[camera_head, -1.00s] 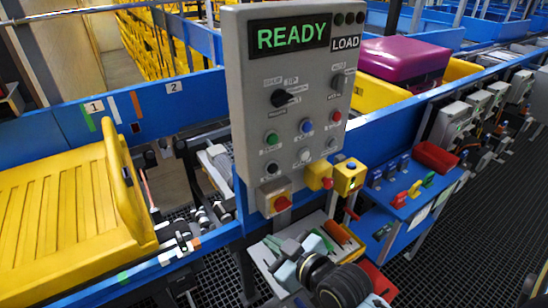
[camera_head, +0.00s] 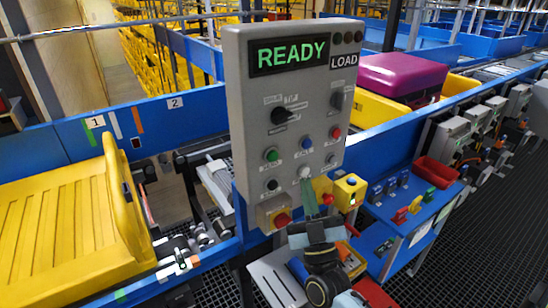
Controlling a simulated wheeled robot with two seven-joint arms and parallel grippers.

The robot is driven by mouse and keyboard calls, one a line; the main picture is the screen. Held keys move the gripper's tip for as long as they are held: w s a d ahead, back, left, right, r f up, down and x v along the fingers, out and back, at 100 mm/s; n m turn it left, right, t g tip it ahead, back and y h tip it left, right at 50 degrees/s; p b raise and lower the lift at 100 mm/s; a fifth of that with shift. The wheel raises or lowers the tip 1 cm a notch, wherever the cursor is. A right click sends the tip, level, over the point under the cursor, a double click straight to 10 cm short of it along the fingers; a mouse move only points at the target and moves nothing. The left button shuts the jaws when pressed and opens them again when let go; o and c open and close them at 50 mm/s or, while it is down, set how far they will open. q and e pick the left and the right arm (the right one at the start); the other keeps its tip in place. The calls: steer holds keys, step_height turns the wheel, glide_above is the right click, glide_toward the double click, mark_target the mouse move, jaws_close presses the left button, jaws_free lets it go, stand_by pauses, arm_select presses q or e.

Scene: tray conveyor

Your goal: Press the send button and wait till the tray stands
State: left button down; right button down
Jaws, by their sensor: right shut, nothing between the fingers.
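A grey control panel (camera_head: 240,110) stands upright at centre. Its display (camera_head: 291,53) reads READY in green, with LOAD lit beside it. Below are a black rotary knob (camera_head: 284,115) and several buttons: green (camera_head: 271,155), blue (camera_head: 306,145), red (camera_head: 336,133), black (camera_head: 271,185) and white (camera_head: 304,172). Their labels are too small to read. My right gripper (camera_head: 309,194) is shut and empty, its tips just below the white button; I cannot tell whether they touch it. A yellow tray (camera_head: 65,220) lies on the conveyor at left. My left gripper is not in view.
A purple suitcase (camera_head: 402,77) lies behind at right. A blue shelf (camera_head: 415,205) holds a red bin (camera_head: 436,172).

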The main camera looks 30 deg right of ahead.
mark_target(273, 156)
steer(key=w+b, duration=0.3)
steer(key=w, duration=0.5)
steer(key=shift+w+a+b, duration=0.3)
steer(key=shift+w+a, duration=0.05)
steer(key=shift+w, duration=0.05)
steer(key=shift+w, duration=0.2)
stand_by(1.8)
steer(key=shift+w, duration=0.25)
steer(key=shift+w+b, duration=0.3)
steer(key=shift+w, duration=0.2)
stand_by(0.6)
steer(key=shift+s, duration=0.1)
steer(key=shift+s+p, duration=0.55)
steer(key=shift+s, duration=0.3)
